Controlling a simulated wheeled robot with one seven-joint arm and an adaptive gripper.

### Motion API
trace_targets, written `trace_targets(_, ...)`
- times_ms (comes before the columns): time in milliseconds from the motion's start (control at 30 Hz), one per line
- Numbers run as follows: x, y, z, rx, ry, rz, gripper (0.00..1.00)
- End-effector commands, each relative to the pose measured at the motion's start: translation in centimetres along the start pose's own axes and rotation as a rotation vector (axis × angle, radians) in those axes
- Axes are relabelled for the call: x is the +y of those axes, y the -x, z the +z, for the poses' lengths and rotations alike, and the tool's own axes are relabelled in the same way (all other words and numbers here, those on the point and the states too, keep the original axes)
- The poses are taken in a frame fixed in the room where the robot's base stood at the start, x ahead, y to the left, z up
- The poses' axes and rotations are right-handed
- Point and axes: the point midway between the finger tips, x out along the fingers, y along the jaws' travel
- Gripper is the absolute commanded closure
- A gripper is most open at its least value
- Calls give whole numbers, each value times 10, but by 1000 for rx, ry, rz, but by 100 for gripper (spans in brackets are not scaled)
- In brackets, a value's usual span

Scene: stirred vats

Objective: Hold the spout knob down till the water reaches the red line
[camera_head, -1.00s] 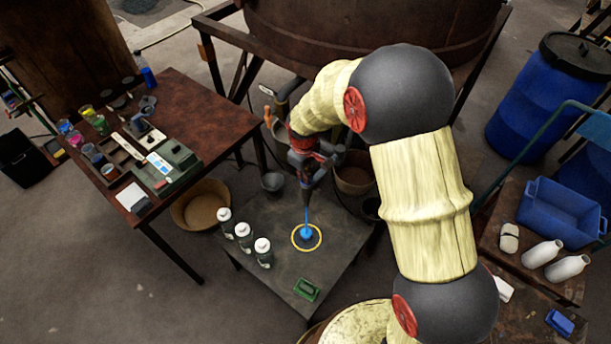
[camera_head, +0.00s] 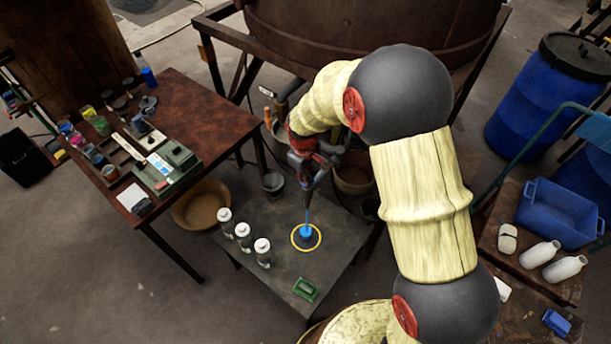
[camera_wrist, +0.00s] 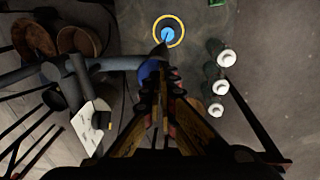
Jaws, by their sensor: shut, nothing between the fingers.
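My gripper (camera_wrist: 163,84) is shut and empty, its tips at the blue spout knob (camera_wrist: 150,70) on a grey pipe in the wrist view. The tips overlap the knob's edge there; I cannot tell how far it is pressed. In the head view my gripper (camera_head: 305,180) is above the work table, and the knob is hidden. A thin blue stream (camera_head: 307,214) drops from the spout into a vessel (camera_head: 307,240) standing inside a yellow ring. Blue also shows inside the vessel in the wrist view (camera_wrist: 168,35). The red line is too small to make out.
Three white-capped bottles (camera_head: 243,231) stand left of the ring, and a green tray (camera_head: 306,289) lies in front. A brown table (camera_head: 205,125) with pots is at left. A big vat (camera_head: 375,25) stands behind. A blue bin (camera_head: 560,212) is at right.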

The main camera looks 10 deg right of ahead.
Motion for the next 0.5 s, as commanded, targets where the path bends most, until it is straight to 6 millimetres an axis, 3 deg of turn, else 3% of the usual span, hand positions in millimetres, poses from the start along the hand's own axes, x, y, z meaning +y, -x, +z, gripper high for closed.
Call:
trace_targets(100,4,33,-8,11,-1,7,100)
trace_targets(500,5,111,-10,18,-1,12,100)
